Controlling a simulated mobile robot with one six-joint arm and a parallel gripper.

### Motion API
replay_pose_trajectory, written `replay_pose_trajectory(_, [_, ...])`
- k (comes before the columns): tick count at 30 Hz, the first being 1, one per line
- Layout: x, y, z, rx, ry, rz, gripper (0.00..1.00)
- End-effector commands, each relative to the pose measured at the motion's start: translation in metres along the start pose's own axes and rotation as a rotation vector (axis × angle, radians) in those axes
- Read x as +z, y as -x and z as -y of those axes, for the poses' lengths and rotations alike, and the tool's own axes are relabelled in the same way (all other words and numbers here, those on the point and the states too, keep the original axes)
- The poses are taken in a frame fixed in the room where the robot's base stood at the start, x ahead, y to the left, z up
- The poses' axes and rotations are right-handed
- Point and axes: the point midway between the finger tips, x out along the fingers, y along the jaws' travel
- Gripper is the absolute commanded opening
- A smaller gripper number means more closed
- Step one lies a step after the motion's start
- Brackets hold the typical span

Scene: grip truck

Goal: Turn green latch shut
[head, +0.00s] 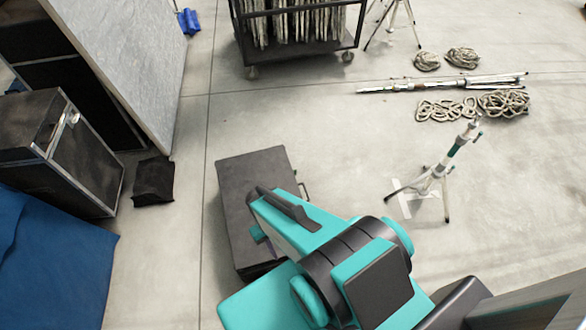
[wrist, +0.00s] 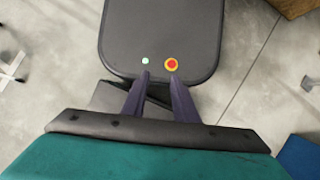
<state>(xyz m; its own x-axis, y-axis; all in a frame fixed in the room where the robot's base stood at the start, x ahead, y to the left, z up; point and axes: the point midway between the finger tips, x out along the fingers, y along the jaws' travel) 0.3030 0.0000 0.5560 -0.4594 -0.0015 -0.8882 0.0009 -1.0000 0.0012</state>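I cannot make out a green latch for certain in either view. A dark flat case (head: 243,178) lies on the floor in the head view, partly covered by my teal arm. A small teal piece shows at the case's lower part, but I cannot tell whether it belongs to the case or to my arm. My gripper (wrist: 160,76) shows in the wrist view with its two dark fingers apart and nothing between the tips. Part of a grey surface shows behind the fingers in the wrist view.
A black flight case (head: 62,150) and a blue mat (head: 60,265) stand left. A small black bag (head: 154,182) lies beside them. A light stand (head: 436,175) and rope coils (head: 503,103) are right. A cart (head: 300,48) stands behind. Floor between is clear.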

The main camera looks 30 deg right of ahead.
Motion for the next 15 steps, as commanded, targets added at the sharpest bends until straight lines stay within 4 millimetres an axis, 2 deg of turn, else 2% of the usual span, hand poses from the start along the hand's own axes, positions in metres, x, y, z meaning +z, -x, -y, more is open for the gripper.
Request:
replay_pose_trajectory(9, [-0.001,-0.001,0.0,-0.001,-0.002,0.0,0.27])
replay_pose_trajectory(15, [-0.018,-0.007,-0.002,-0.014,-0.037,-0.007,0.27])
